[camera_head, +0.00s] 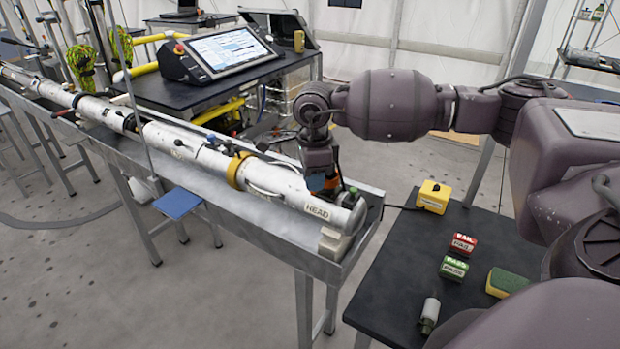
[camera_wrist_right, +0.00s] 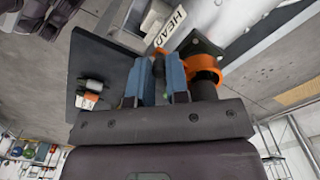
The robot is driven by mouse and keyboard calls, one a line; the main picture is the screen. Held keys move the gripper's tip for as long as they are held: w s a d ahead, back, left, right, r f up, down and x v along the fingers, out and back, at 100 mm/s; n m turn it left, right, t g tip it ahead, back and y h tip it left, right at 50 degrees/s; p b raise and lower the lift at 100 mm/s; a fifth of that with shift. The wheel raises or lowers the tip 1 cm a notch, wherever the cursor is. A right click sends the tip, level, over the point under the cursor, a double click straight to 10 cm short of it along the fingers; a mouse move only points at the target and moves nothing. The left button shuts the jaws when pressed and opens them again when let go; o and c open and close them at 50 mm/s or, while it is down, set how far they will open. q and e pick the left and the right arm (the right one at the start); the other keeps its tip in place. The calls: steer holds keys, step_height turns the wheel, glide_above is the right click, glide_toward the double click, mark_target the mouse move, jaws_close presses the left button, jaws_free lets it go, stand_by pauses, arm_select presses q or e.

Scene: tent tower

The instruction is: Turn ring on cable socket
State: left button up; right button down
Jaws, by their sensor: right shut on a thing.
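A long white cylinder (camera_head: 285,185) marked HEAD lies in a metal trough. My right gripper (camera_head: 322,182) reaches down beside its HEAD end, which also shows in the right wrist view (camera_wrist_right: 185,22). An orange ring (camera_wrist_right: 204,65) shows just right of the fingers, around or against a dark round part, beside a dark green plate (camera_wrist_right: 208,46). It looks like the socket ring, but the fingers hide how the orange parts join. My left gripper is out of view.
A black table (camera_head: 400,285) at the right holds a yellow box (camera_head: 434,196), a red FAIL block (camera_head: 463,243), a green PASS block (camera_head: 454,268), a sponge (camera_head: 507,282) and a small white bottle-like item (camera_head: 430,315). A monitor (camera_head: 231,50) stands behind the trough (camera_head: 245,219).

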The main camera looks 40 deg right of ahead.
steer(key=shift+s+r, duration=0.1)
stand_by(0.3)
steer(key=c, duration=1.1)
jaws_free()
step_height(320, 180, up, 11)
